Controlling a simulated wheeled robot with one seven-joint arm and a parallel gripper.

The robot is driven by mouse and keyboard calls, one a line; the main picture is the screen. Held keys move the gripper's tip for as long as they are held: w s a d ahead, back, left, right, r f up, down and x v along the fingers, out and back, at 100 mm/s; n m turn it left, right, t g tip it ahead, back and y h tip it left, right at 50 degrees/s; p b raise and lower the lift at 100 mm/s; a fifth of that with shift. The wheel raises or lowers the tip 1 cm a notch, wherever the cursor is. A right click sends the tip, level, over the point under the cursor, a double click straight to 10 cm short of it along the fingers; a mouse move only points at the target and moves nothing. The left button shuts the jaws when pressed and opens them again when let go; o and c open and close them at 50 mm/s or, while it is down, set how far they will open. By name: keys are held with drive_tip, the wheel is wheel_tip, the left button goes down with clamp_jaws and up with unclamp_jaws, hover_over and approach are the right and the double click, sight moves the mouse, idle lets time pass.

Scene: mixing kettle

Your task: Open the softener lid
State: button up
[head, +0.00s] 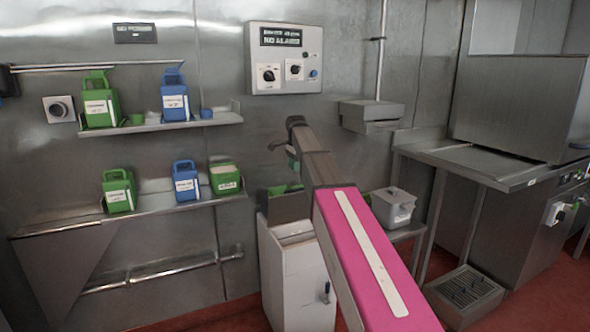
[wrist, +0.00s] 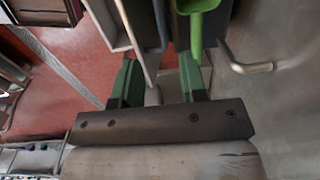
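A white box-shaped unit (head: 297,272), which looks like the softener, stands on the floor against the wall, with a small tap low on its front. A grey panel (head: 287,208), perhaps its lid, shows at the top of the unit; my arm hides part of this area, so I cannot tell how far the lid is open. My gripper (wrist: 158,75) has its two green fingers apart in the wrist view. A thin pale edge (wrist: 146,42) runs up between or beyond them; I cannot tell if they touch it. In the head view my arm mostly hides the gripper.
Two wall shelves (head: 150,205) with green and blue jugs are at the left. A control box (head: 286,58) hangs above. A grey lidded container (head: 393,207) stands right of my arm. A steel counter (head: 480,160) is at the right. A green scoop-like thing (wrist: 196,25) is near the fingers.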

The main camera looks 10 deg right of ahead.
drive_tip(key=shift+f, duration=0.1)
drive_tip(key=c, duration=0.5)
drive_tip(key=s+f+t, duration=0.1)
drive_tip(key=s+d+t+y, duration=0.1)
drive_tip(key=s, duration=0.1)
drive_tip(key=s+f+t, duration=0.1)
drive_tip(key=s, duration=0.1)
drive_tip(key=shift+d+f+t, duration=0.3)
clamp_jaws()
drive_tip(key=t+y, duration=0.1)
drive_tip(key=t, duration=0.3)
hover_over(296, 203)
drive_tip(key=w+d, duration=0.1)
drive_tip(key=w, duration=0.1)
drive_tip(key=f, duration=0.7)
drive_tip(key=shift+s+d, duration=0.1)
drive_tip(key=shift+s, duration=0.1)
